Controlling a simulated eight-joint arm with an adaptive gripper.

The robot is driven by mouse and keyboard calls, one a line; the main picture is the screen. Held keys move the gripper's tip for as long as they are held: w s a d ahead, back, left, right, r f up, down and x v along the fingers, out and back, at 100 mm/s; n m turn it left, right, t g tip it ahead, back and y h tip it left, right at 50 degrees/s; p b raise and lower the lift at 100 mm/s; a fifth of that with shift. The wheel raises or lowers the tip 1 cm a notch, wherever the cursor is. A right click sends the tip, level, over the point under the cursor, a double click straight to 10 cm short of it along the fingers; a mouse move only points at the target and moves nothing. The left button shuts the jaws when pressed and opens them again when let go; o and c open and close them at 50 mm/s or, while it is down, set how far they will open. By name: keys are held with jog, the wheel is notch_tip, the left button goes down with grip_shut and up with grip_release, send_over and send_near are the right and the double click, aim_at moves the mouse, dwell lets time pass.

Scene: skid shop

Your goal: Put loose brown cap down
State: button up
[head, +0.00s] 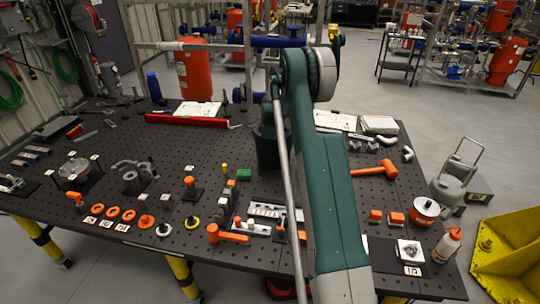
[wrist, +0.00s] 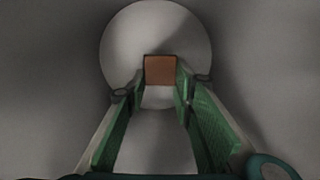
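In the wrist view, my gripper (wrist: 160,80) has its two green-padded fingers drawn close together at the tips. A small brown block-like piece, which I take for the loose brown cap (wrist: 160,70), sits between the fingertips and appears to touch both. Beyond it is a large pale round surface (wrist: 125,40) on a plain grey background. I cannot tell how far the cap is from that surface. In the head view, my arm rises through the middle and hides part of the table. My gripper and the held cap cannot be made out there.
A dark cylinder (head: 265,145) stands beside my arm. Some bare tabletop shows between items.

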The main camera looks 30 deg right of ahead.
jog(key=shift+f, duration=0.2)
jog(key=o, duration=0.7)
jog(key=shift+c, duration=0.2)
jog(key=shift+r, duration=0.25)
notch_tip(320, 180, up, 12)
jog(key=shift+b, duration=0.3)
dwell(0.3)
